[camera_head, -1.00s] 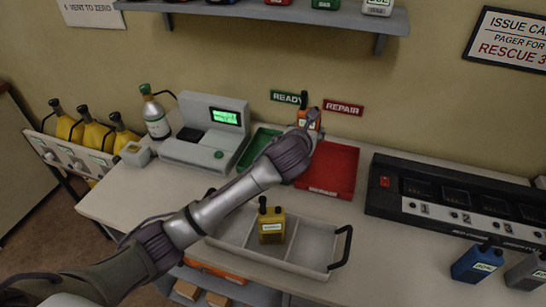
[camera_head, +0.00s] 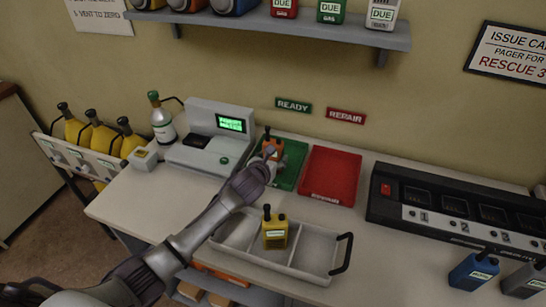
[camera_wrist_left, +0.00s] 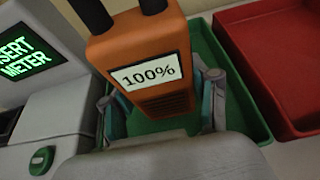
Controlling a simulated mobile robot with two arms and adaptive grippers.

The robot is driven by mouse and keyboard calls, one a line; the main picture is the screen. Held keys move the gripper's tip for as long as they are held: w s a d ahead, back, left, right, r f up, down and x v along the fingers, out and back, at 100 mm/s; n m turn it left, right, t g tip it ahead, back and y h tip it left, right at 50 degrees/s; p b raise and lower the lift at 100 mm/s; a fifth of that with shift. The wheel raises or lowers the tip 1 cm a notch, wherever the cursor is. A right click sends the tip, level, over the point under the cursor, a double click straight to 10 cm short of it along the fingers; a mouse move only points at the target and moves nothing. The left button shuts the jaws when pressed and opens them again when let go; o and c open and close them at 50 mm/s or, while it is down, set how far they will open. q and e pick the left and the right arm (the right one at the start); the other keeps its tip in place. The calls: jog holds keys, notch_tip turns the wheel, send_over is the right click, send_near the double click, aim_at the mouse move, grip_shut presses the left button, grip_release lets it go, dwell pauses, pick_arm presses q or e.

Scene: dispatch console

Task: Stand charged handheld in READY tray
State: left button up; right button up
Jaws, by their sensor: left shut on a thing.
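An orange handheld (camera_head: 272,149) with a dark antenna is in my left gripper (camera_head: 268,163), over the green tray (camera_head: 290,178) below the READY sign (camera_head: 293,105). In the left wrist view the handheld (camera_wrist_left: 150,105) shows a label reading 100%, and the fingers of my left gripper (camera_wrist_left: 162,115) close on its sides. It looks roughly upright. The green tray (camera_wrist_left: 232,105) lies beneath and behind it. Whether its base touches the tray floor is hidden. My right gripper is not in view.
The red tray (camera_head: 330,178) under the REPAIR sign (camera_head: 346,116) stands right of the green tray. A grey meter (camera_head: 207,150) stands close on the left. A grey divided carrier (camera_head: 305,262) holding a yellow handheld (camera_head: 275,235) is in front. A black charger bank (camera_head: 450,210) is at right.

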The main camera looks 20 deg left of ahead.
pick_arm(q)
jog(key=o, duration=1.1)
jog(key=shift+f, duration=0.15)
jog(key=o, duration=0.4)
jog(key=shift+o, duration=0.2)
jog(key=shift+r, duration=0.25)
jog(key=v, duration=1.2)
jog(key=shift+b, duration=0.35)
jog(key=shift+f, duration=0.1)
